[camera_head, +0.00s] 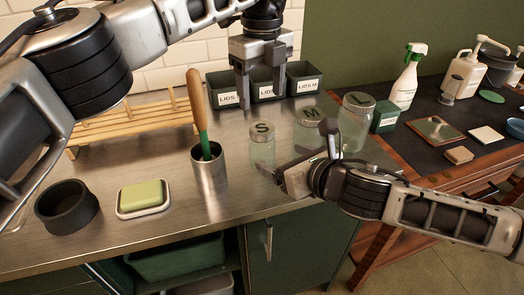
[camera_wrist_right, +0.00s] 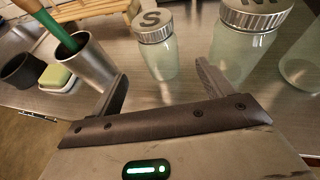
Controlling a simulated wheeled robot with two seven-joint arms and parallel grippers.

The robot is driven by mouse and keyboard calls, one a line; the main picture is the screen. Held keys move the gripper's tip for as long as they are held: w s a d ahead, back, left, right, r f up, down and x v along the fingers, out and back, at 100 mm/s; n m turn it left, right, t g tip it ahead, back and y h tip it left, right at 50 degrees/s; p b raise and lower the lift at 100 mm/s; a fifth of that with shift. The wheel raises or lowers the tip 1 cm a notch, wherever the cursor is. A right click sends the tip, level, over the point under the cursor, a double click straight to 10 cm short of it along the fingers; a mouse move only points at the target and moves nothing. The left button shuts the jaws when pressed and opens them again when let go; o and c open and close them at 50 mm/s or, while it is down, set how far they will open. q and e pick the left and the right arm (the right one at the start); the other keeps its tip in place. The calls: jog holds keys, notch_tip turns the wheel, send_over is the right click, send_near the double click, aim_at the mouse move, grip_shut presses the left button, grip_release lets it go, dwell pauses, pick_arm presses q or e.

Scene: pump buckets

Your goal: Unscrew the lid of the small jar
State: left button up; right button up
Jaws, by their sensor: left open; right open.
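The small glass jar (camera_head: 262,154) stands upright on the steel counter, with its metal lid (camera_head: 262,131) marked S on top. In the right wrist view the lid (camera_wrist_right: 152,24) and the jar body (camera_wrist_right: 161,62) show just beyond and between the fingertips. My right gripper (camera_head: 280,157) is open and low beside the jar, to its right and near side. In the wrist view its fingers (camera_wrist_right: 161,80) are apart and empty. Whether they touch the glass is unclear. My left gripper (camera_head: 262,90) is open, pointing down above and behind the jar, in front of the lid bins.
A jar with lid M (camera_head: 309,117) and a larger one with lid L (camera_head: 358,101) stand close on the right. Lid bins (camera_head: 306,84) stand behind. A soap dish (camera_head: 144,209) is at front left.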

aim_at(269, 151)
jog(key=x, duration=0.9)
jog(key=shift+w, duration=0.15)
